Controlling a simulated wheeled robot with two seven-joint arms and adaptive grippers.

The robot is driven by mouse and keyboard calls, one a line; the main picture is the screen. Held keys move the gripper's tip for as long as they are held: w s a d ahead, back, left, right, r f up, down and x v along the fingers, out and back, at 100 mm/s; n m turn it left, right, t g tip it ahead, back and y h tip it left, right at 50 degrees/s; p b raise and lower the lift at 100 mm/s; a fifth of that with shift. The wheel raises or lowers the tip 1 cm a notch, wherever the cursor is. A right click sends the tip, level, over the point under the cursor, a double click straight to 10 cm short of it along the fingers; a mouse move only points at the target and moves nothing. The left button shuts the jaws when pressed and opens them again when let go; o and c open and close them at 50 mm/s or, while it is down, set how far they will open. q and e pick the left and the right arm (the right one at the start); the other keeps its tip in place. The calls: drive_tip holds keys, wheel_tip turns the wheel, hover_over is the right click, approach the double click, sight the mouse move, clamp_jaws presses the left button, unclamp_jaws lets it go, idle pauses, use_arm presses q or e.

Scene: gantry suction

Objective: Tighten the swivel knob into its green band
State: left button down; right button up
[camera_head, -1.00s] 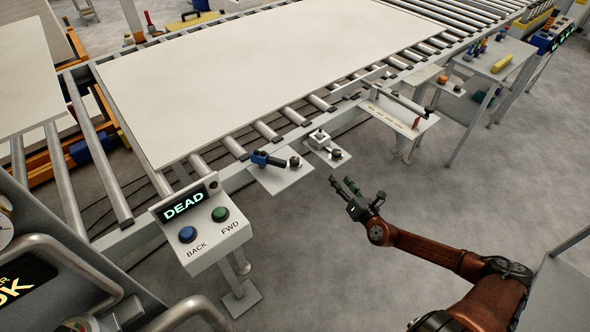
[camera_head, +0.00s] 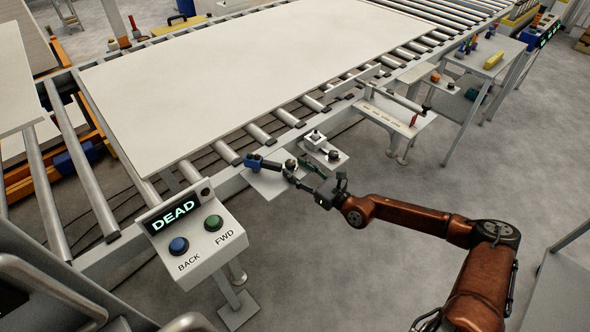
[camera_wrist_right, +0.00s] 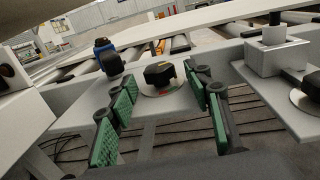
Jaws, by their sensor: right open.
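The swivel knob (camera_wrist_right: 158,73) is black, with a small yellow mark on its top. It stands on a round pale dial that shows red and green parts; which band the mark faces is not clear. In the head view the knob (camera_head: 291,164) sits on a small grey plate beside the conveyor. My right gripper (camera_head: 312,175) is open and empty at the plate's near side. In the wrist view its green-padded fingers (camera_wrist_right: 162,85) spread left and right, with the knob beyond and between their tips, apparently untouched. My left gripper is not in view.
A blue clamp-like part (camera_head: 262,163) sits left of the knob. A second plate to the right holds a metal block (camera_head: 315,140) and another dark knob (camera_head: 333,155). A control box (camera_head: 190,235) reading DEAD stands at the front left. Open floor lies right.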

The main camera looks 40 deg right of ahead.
drive_tip(key=shift+w, duration=0.2)
drive_tip(key=shift+c, duration=0.2)
drive_tip(key=c, duration=1.1)
